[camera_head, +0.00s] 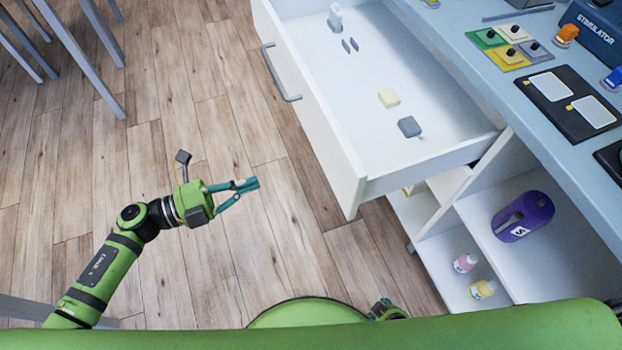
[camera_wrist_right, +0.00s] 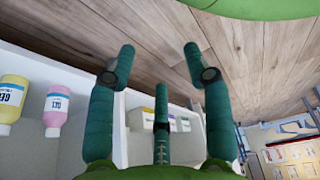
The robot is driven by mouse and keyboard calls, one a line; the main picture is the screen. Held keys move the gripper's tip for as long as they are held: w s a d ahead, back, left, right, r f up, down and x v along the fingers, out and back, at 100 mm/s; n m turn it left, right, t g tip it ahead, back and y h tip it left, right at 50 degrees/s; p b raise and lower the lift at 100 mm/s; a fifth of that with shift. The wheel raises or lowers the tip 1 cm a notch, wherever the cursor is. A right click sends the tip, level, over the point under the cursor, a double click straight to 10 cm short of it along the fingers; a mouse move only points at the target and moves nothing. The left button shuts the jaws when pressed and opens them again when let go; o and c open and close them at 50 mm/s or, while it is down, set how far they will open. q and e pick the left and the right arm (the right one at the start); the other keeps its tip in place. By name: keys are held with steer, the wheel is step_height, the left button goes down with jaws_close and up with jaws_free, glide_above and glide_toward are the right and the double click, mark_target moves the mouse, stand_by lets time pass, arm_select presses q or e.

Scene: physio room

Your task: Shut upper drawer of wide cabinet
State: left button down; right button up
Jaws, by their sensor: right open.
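The upper drawer (camera_head: 345,150) of the wide white cabinet (camera_head: 440,190) is pulled far out in the head view, with its grey bar handle (camera_head: 277,72) on the front facing left. Small things lie inside it. My left gripper (camera_head: 254,184) is left of the drawer front, apart from it, over the floor; its fingertips look closed together and empty. My right gripper (camera_wrist_right: 159,62) is open and empty in the right wrist view, its fingers spread with the wood floor behind. In the head view my right gripper is mostly hidden behind my green body.
The blue-grey top (camera_head: 465,60) carries a stimulator (camera_head: 597,30) and coloured pads (camera_head: 508,46). Grey metal legs (camera_head: 70,55) stand upper left. The floor (camera_head: 215,110) left of the drawer is clear.

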arm_select(q)
steer(key=p, duration=0.2)
glide_toward(328, 160)
steer(key=shift+m+g, duration=0.3)
steer(key=x, duration=0.7)
steer(key=shift+w, duration=0.2)
arm_select(e)
steer(key=shift+g, duration=0.6)
steer(key=s, duration=0.4)
steer(key=shift+s+d+r, duration=0.15)
steer(key=shift+s+d, duration=0.05)
steer(key=shift+s, duration=0.05)
